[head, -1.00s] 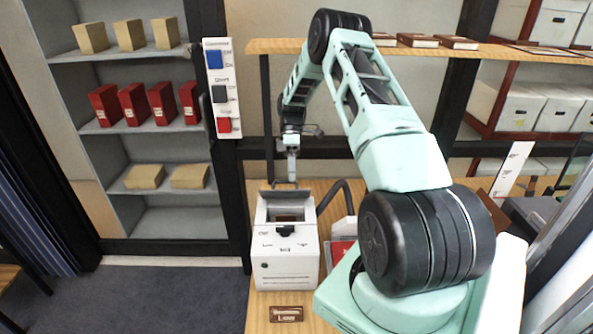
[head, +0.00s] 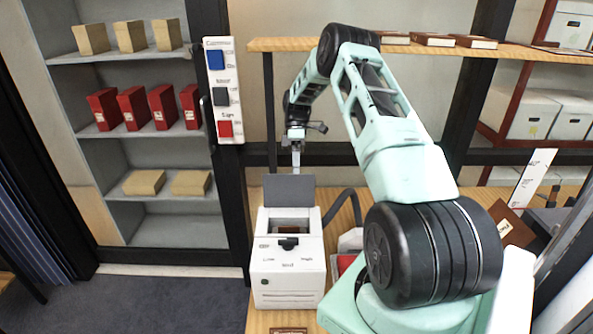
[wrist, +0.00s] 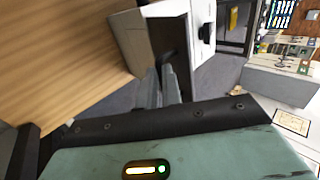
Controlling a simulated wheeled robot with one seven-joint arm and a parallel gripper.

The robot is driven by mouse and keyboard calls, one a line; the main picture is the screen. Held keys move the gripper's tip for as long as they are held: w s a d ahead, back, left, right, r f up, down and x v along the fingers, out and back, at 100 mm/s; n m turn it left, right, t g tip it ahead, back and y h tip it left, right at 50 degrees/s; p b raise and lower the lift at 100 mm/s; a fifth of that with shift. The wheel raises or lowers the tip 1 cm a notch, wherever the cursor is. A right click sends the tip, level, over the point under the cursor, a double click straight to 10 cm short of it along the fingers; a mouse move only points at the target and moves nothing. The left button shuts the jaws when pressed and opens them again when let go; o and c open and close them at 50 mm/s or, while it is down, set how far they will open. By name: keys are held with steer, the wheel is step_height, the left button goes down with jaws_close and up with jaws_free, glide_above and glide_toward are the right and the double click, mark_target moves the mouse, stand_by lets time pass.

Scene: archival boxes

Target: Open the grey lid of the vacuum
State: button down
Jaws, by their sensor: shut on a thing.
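The vacuum is a white box-shaped machine (head: 287,268) on the wooden table, with an opening in its top and a black knob in front. Its grey lid (head: 289,188) stands raised at the back of the opening, its flat face showing. My gripper (head: 296,170) is at the lid's upper edge, shut on it; the fingertips are partly hidden behind the lid. In the wrist view my fingers (wrist: 165,78) meet the edge of the grey lid (wrist: 130,42), with the white machine (wrist: 198,20) beyond.
A dark hose (head: 345,203) curves up on the machine's right. A shelf (head: 270,45) crosses above my gripper. A switch panel (head: 223,90) hangs on a post at the left. A small brown label (head: 288,330) lies in front of the machine.

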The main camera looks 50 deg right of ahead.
steer(key=shift+x, duration=1.05)
steer(key=c, duration=1.5)
jaws_free()
steer(key=shift+d+f, duration=0.1)
steer(key=shift+b+v, duration=1.3)
steer(key=shift+v, duration=3.1)
